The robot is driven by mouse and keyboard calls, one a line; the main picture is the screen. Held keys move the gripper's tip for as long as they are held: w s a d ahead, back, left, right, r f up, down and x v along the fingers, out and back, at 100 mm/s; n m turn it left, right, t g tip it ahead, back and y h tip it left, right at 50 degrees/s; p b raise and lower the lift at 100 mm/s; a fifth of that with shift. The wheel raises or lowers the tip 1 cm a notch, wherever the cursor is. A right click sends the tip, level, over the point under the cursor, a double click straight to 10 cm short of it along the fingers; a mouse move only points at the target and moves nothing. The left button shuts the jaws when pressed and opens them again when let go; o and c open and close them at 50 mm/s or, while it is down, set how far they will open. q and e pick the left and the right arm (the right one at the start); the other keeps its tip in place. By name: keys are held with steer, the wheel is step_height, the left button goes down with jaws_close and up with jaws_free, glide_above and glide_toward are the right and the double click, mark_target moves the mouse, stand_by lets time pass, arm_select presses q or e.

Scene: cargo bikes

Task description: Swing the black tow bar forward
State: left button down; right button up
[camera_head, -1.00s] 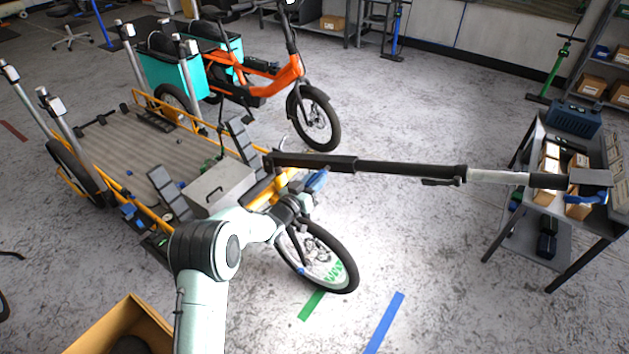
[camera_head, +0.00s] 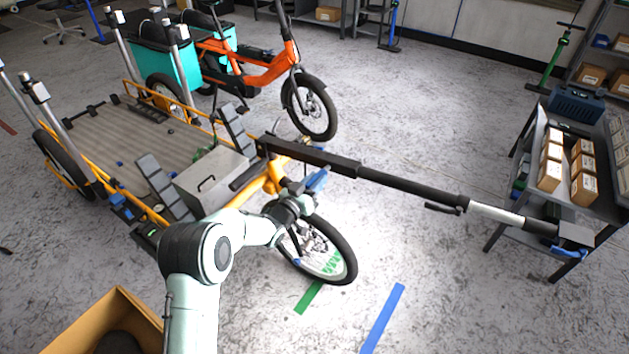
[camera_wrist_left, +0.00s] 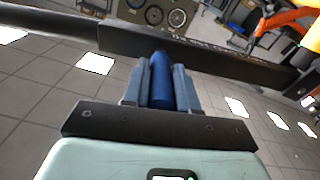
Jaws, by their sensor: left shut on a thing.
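The black tow bar (camera_head: 405,186) reaches out from the front of the yellow cargo bike (camera_head: 270,180) to the right, with a pale section and a flat grey end plate near the table. My left gripper (camera_head: 312,188) is below the bar near its bike end. In the left wrist view the gripper (camera_wrist_left: 160,88) is shut on a blue cylindrical grip (camera_wrist_left: 161,78) just under the tow bar (camera_wrist_left: 205,55). The gripper's fingers are partly hidden in the head view. My right gripper is not in view.
A grey table (camera_head: 497,238) with cardboard boxes stands at the right, close to the bar's end. The front wheel (camera_head: 330,262) is below my left gripper. An orange bike (camera_head: 262,72) stands behind. A cardboard box (camera_head: 85,325) is at the lower left. The front floor is open.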

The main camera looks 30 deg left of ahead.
arm_select(q)
steer(key=c, duration=0.9)
jaws_free()
steer(key=shift+d+f, duration=0.1)
steer(key=shift+f, duration=0.2)
steer(key=shift+r, duration=0.15)
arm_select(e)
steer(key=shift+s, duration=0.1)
arm_select(q)
steer(key=s, duration=0.9)
steer(key=s+a, duration=0.1)
steer(key=s, duration=0.3)
steer(key=shift+s+p, duration=0.25)
steer(key=shift+p, duration=0.05)
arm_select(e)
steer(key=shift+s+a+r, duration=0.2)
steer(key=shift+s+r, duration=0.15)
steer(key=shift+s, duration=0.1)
